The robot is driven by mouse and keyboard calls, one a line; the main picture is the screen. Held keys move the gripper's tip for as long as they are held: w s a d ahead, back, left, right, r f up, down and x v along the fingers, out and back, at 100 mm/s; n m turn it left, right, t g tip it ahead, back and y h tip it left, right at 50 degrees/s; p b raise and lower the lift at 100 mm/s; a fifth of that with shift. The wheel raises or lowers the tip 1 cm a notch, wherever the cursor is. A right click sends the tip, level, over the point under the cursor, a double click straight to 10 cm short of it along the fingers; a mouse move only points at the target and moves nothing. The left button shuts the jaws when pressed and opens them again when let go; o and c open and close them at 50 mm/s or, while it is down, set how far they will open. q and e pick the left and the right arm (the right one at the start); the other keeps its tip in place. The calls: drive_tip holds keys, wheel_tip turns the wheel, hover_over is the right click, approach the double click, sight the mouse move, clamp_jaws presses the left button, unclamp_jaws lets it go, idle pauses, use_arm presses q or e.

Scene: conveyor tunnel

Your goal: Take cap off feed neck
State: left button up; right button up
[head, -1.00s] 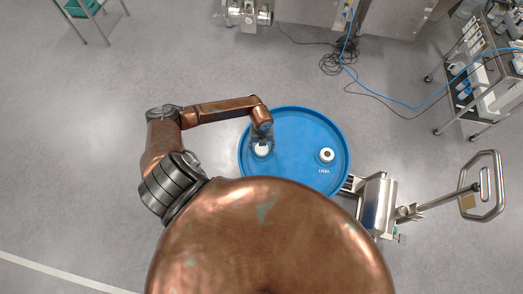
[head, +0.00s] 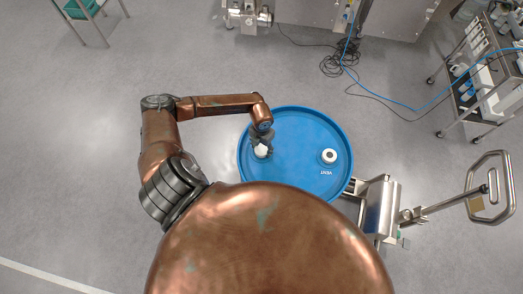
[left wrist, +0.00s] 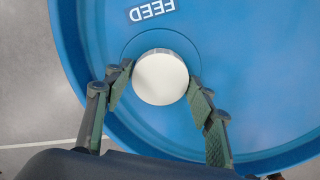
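A blue drum (head: 300,178) stands in front of me, seen from above in the head view. The round white cap (head: 261,151) is on its lid at the left; in the left wrist view the white cap (left wrist: 160,77) sits beside the word FEED. The cap hides the neck under it. My left gripper (head: 261,143) is over the cap. In the left wrist view the gripper (left wrist: 160,82) has its fingers spread, one on each side of the cap, with no clear grip on it. My right gripper is not in view.
A second white fitting, marked VENT (head: 329,156), is on the lid's right side. A steel drum trolley (head: 377,207) with a loop handle stands at the drum's right. A loaded cart (head: 485,90) is at the upper right. Cables (head: 345,62) lie on the floor behind the drum.

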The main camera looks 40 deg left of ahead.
use_arm(q)
drive_tip(key=c, duration=1)
drive_tip(key=n+p, duration=0.1)
drive_tip(key=n, duration=0.2)
drive_tip(key=shift+r, duration=0.1)
drive_tip(key=shift+n+p, duration=0.5)
drive_tip(key=shift+n, duration=0.6)
drive_tip(key=n+p, duration=0.1)
drive_tip(key=n, duration=0.2)
drive_tip(key=shift+p, duration=0.35)
drive_tip(key=shift+n+p, duration=0.45)
drive_tip(key=shift+n, duration=0.65)
